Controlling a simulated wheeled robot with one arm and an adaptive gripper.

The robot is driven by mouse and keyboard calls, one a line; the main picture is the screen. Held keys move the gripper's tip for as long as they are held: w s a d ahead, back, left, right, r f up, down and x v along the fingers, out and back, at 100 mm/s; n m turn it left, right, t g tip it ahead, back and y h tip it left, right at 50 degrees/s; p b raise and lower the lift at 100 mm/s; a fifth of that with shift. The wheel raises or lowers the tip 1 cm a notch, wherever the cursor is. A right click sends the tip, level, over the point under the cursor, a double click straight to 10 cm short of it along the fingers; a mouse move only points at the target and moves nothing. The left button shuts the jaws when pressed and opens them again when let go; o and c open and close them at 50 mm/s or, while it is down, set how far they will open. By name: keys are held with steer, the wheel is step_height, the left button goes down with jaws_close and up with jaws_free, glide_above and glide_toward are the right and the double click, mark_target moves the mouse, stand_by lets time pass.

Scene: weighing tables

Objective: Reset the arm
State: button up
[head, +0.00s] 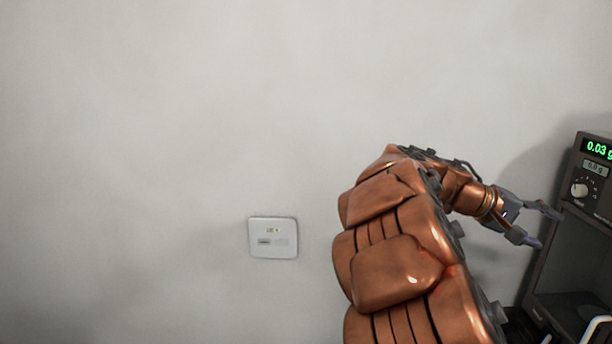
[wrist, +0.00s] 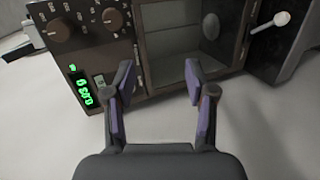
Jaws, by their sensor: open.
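My copper-coloured arm reaches up and to the right in the head view. My gripper (head: 546,227) is at its end, just left of the dark weighing device. In the wrist view my gripper (wrist: 160,80) has its two purple-padded fingers apart, with nothing between them. The weighing device (wrist: 155,88) lies beyond the fingertips, and I cannot tell whether they touch it. It also stands at the right edge of the head view (head: 567,215), partly cut off, with a green display reading 0.03 g.
A white wall plate (head: 273,238) is on the grey wall left of my arm. The device has knobs (wrist: 112,19) and a glass-fronted chamber (wrist: 185,60). A white-ended lever (wrist: 282,18) sticks out at the upper right. The wall area at left is clear.

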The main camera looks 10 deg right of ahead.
steer(key=s+a+f+n+t+y, duration=0.1)
steer(key=s+a+f+y, duration=0.3)
steer(key=a, duration=0.8)
steer(key=s+a+f+n+t+y+p, duration=0.1)
steer(key=s+a+f+y, duration=0.3)
steer(key=s+a+f, duration=0.4)
steer(key=s+a+f+n+t+y+p, duration=0.1)
steer(key=s+a+f+y, duration=0.3)
steer(key=a, duration=1.4)
steer(key=s+f+n, duration=0.1)
steer(key=s+f, duration=0.2)
steer(key=shift+f+y, duration=0.2)
steer(key=shift+y, duration=0.2)
